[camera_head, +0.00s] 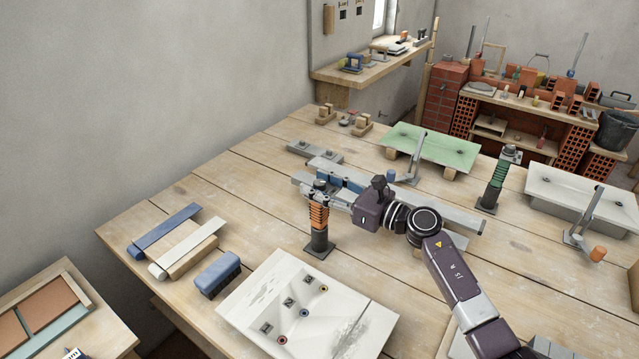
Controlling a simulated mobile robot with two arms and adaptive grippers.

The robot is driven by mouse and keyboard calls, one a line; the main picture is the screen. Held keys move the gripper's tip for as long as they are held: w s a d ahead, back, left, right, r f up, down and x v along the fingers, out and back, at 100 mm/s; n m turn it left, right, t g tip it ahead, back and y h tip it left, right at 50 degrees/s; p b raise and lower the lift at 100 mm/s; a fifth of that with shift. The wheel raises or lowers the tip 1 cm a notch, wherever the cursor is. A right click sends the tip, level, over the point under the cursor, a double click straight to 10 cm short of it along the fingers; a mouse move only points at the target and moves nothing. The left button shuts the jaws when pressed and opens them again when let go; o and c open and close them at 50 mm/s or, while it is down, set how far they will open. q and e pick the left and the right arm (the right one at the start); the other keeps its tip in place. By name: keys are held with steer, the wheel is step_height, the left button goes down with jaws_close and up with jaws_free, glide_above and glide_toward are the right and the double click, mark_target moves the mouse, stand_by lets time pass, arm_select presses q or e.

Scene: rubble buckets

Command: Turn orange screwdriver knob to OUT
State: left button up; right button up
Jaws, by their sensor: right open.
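The orange screwdriver (318,217) stands upright on a dark square base (320,249) near the middle of the wooden table. It has a ribbed orange handle with a dark and grey top. My right gripper (325,193) reaches in from the right and is open at the upper part of this screwdriver. The fingers are small and overlap the grey parts behind, so I cannot tell whether they touch it. No OUT marking is readable. My left gripper is not in view.
A green ribbed screwdriver (493,187) stands on a similar base to the right. A white panel (342,331) with small round fittings lies in front. A blue block (218,273) lies to the left. A green board (432,147) lies behind. Bare tabletop shows left of the orange screwdriver.

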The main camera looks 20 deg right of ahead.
steer(key=shift+c, duration=0.4)
jaws_close()
steer(key=m+t+h+p, duration=0.1)
steer(key=m+h+p, duration=0.1)
steer(key=p, duration=0.1)
steer(key=m+t+h+p, duration=0.1)
steer(key=m+h+p, duration=0.1)
steer(key=h+p, duration=0.1)
steer(key=m+t+h+p, duration=0.1)
steer(key=h+p, duration=0.1)
steer(key=p, duration=0.3)
steer(key=shift+s+a+r+m+t+h, duration=0.1)
steer(key=shift+r+m+t+h, duration=0.2)
steer(key=shift+m+h, duration=0.1)
steer(key=h, duration=0.1)
steer(key=m+h+p, duration=0.1)
steer(key=shift+f+h, duration=0.25)
steer(key=shift+h, duration=0.05)
steer(key=shift+f+m+h+p, duration=0.15)
steer(key=shift+m+h+p, duration=0.25)
steer(key=shift+m+h, duration=0.45)
steer(key=shift+f+m+h, duration=0.1)
steer(key=shift+m+h, duration=0.65)
steer(key=shift+h, duration=0.6)
